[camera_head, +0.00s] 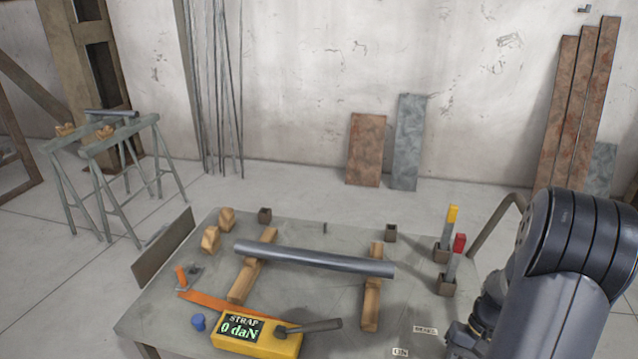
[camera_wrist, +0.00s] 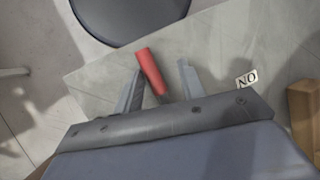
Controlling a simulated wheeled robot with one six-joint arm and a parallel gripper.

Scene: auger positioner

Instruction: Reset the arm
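My gripper (camera_wrist: 160,82) is open in the wrist view, its two grey fingers apart above the grey tabletop. A red handle (camera_wrist: 150,70) shows between the fingers, closer to the left one, with a gap to the right one. I cannot tell whether it touches a finger. In the head view my arm comes in from the right, over the table's front right corner, and its fingertips are hidden. A small ON label (camera_head: 400,351) lies on the table, also seen upside down in the wrist view (camera_wrist: 247,79).
On the table (camera_head: 330,230) a grey pipe (camera_head: 315,259) rests across two wooden blocks. A yellow STRAP box (camera_head: 258,336) reading 0 daN stands at the front. A yellow-topped piece (camera_head: 452,214) and a red-topped piece (camera_head: 459,243) stand in holders near my arm.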

